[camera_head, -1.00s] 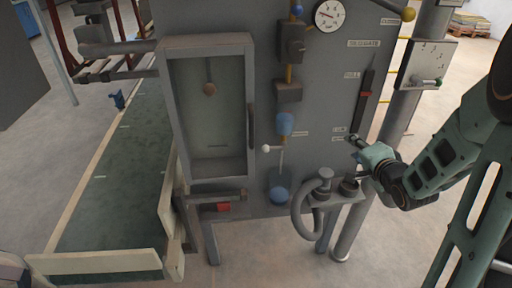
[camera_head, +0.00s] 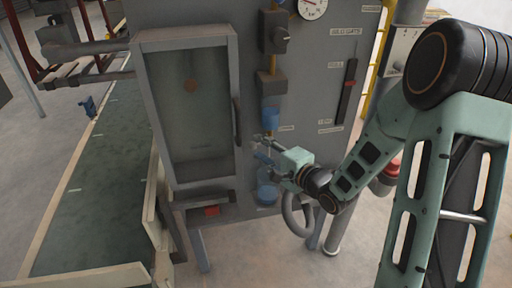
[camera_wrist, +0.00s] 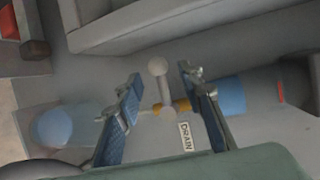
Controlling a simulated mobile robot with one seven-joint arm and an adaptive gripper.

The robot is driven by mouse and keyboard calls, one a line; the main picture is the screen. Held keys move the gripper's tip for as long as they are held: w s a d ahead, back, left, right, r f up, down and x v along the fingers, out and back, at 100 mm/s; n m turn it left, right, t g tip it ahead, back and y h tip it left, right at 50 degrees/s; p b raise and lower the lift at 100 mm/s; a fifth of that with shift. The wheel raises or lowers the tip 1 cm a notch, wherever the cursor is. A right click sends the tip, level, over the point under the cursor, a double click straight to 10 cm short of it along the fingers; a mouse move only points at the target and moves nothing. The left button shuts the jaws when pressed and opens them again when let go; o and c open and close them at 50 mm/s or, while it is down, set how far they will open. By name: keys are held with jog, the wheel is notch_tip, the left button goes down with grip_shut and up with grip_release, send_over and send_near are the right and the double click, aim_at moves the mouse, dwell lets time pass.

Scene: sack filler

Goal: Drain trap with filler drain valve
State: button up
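The drain valve shows in the wrist view as a pale lever with a round knob (camera_wrist: 157,67) and a brass-coloured body (camera_wrist: 181,105), beside a DRAIN label (camera_wrist: 186,138). My gripper (camera_wrist: 160,76) is open, with one finger on each side of the lever; I cannot tell whether either finger touches it. In the head view my gripper (camera_head: 260,148) is in front of the panel and hides most of the valve. A blue cylinder (camera_head: 271,115) is above it and a rounded blue bowl (camera_head: 267,192) below. I cannot tell which is the trap.
A grey framed window box (camera_head: 190,105) with a handle stands left of the valve. A pressure gauge (camera_head: 312,8) and a slotted lever (camera_head: 348,90) are above and to the right. A curved hose (camera_head: 290,216) is below my gripper. A green conveyor (camera_head: 90,195) lies far left.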

jog(key=shift+x, duration=1.45)
jog(key=shift+c, duration=0.4)
grip_shut()
